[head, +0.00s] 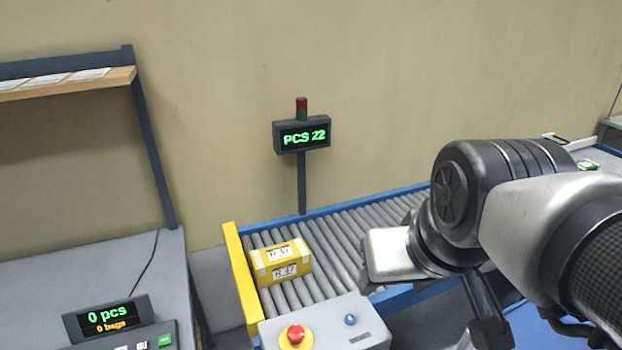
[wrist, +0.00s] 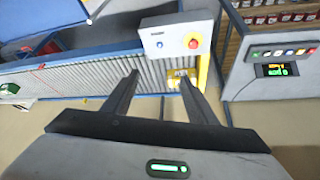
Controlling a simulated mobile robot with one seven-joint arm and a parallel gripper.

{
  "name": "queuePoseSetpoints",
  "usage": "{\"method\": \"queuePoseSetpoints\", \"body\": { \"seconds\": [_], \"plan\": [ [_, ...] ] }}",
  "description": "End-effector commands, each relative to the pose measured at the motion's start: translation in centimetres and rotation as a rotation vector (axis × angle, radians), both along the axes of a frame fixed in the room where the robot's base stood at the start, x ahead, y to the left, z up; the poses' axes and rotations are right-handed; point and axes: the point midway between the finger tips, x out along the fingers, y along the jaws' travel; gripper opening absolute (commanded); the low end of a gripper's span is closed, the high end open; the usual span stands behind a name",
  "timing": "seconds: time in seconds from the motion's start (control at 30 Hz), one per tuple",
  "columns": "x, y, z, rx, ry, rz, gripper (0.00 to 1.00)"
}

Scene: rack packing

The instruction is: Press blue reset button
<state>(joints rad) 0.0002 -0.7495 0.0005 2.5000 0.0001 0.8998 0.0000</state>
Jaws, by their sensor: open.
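The blue button (head: 350,319) is a small round knob on the grey control box (head: 372,330) at the front end of the conveyor. It also shows in the wrist view (wrist: 158,44), beyond my fingertips. A larger red mushroom button (head: 295,335) on a yellow base sits to its left in the head view and to its right in the wrist view (wrist: 193,42). My gripper (wrist: 158,77) is open and empty, its two dark fingers spread apart and clear of the box. In the head view my arm comes in from the right; the fingertips are not clearly seen there.
A yellow parcel (head: 281,262) lies on the conveyor rollers (head: 340,235) by the yellow end stop (head: 240,275). A sign reading PCS 22 (head: 302,135) stands behind. A counter display reading 0 pcs (head: 108,318) is on the left bench (head: 60,275).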

Motion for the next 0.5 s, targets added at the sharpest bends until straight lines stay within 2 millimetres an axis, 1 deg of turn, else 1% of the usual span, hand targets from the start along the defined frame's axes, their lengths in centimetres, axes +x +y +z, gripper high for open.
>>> {"method": "queuePoseSetpoints", "body": {
  "seconds": [0.03,0.07,0.1,0.33,0.37,0.5],
  "plan": [
    [0.00,-0.01,0.01,0.000,0.000,0.000,0.53],
    [0.00,-0.02,0.01,0.000,0.000,0.000,0.47],
    [0.00,-0.01,0.01,0.000,0.000,0.000,0.41],
    [0.00,-0.01,0.01,0.000,0.000,0.000,0.02],
    [0.00,-0.01,0.01,0.000,0.000,0.000,0.00],
    [0.00,-0.01,0.01,0.000,0.000,0.000,0.00]
  ]
}}
